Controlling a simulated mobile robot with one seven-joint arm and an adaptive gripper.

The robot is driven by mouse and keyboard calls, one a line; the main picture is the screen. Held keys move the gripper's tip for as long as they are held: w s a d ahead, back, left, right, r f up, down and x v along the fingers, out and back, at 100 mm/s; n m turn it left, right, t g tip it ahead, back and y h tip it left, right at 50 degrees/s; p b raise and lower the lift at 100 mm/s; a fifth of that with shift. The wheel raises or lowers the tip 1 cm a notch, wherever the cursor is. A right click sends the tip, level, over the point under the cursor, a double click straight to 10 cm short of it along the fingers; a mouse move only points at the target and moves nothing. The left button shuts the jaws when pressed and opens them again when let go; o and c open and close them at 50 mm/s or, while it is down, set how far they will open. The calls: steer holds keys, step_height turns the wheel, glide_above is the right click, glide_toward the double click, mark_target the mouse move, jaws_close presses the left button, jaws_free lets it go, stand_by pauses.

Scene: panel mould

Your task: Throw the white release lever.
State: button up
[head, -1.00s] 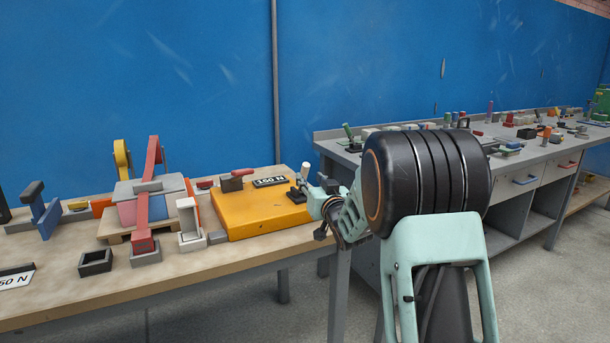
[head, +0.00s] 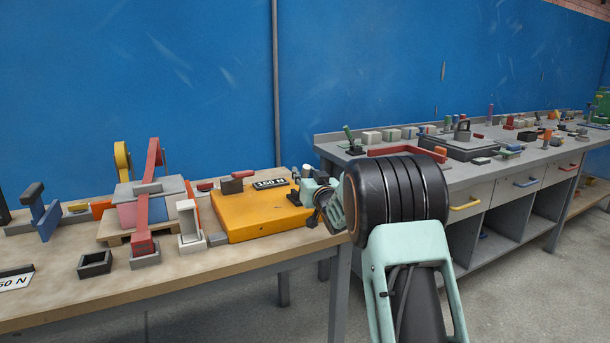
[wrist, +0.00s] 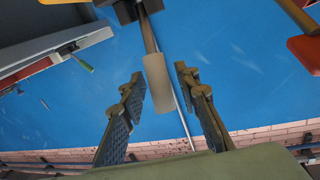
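The release lever has a pale, off-white cylindrical grip (wrist: 158,84) on a grey shaft. In the wrist view the shaft runs up to a dark mount at the top edge. In the head view its white tip (head: 306,170) shows small, just behind my gripper, by the right end of the orange plate (head: 250,222). My gripper (head: 316,190) is at the plate's right edge, partly hidden by my own arm. In the wrist view my gripper (wrist: 159,80) is open, its fingers on either side of the grip, with a visible gap on both sides.
A grey bench (head: 475,170) with several fixtures is at the right, beyond a gap.

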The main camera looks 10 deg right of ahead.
jaws_close()
